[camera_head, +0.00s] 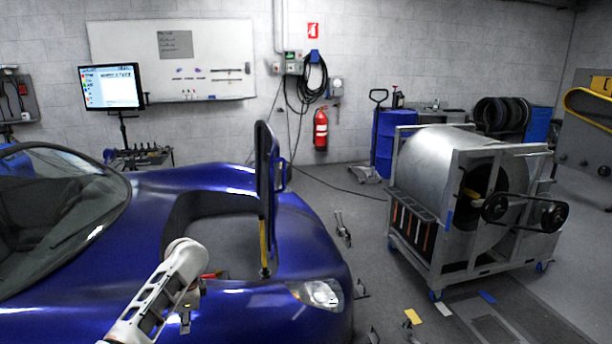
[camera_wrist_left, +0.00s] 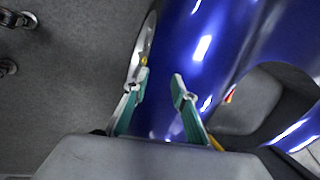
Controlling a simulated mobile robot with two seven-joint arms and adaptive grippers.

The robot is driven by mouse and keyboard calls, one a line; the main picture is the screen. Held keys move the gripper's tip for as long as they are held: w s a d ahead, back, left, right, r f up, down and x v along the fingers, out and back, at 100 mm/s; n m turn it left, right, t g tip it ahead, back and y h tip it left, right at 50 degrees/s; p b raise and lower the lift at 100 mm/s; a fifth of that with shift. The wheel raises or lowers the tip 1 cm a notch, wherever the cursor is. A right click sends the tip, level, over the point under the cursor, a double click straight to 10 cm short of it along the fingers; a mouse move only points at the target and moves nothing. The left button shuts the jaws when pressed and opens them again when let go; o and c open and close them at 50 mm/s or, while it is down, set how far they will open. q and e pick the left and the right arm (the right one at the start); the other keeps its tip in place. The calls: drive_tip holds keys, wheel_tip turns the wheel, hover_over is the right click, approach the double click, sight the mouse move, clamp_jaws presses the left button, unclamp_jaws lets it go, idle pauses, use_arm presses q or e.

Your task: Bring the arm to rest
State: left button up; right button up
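My white left arm (camera_head: 155,300) comes in from the bottom left in the head view, over the front of the blue car (camera_head: 95,210). Its gripper hangs downward at the arm's end and is mostly hidden behind the arm there. In the left wrist view, the left gripper (camera_wrist_left: 157,88) has its two green-sided fingers apart with nothing between them. The car's blue body (camera_wrist_left: 215,45) lies beyond the fingers; I cannot tell how close. My right arm and gripper do not show.
The car's raised front panel (camera_head: 266,185) stands upright beside its open front bay (camera_head: 218,240). The headlight (camera_head: 322,293) is right of my arm. A metal drum machine (camera_head: 440,175) stands on the floor to the right. Small brackets lie on the floor between them.

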use_arm(q)
drive_tip(key=s+d+f+n+t+h, duration=0.2)
drive_tip(key=s+d+f, duration=0.3)
drive_tip(key=s+f, duration=0.4)
drive_tip(key=s+d+f+n+t+h, duration=0.15)
drive_tip(key=s+d+f, duration=0.25)
drive_tip(key=s+f, duration=0.55)
drive_tip(key=s+d+r+n+t+h, duration=0.1)
drive_tip(key=s+d+n+t, duration=0.1)
drive_tip(key=s, duration=0.7)
drive_tip(key=s+d+r+n+t+h+b, duration=0.1)
drive_tip(key=s+d+r+n+t, duration=0.1)
drive_tip(key=s, duration=0.7)
drive_tip(key=shift+s+d+n+t, duration=0.15)
drive_tip(key=shift+d+n+t, duration=0.1)
drive_tip(key=shift+n+t, duration=0.4)
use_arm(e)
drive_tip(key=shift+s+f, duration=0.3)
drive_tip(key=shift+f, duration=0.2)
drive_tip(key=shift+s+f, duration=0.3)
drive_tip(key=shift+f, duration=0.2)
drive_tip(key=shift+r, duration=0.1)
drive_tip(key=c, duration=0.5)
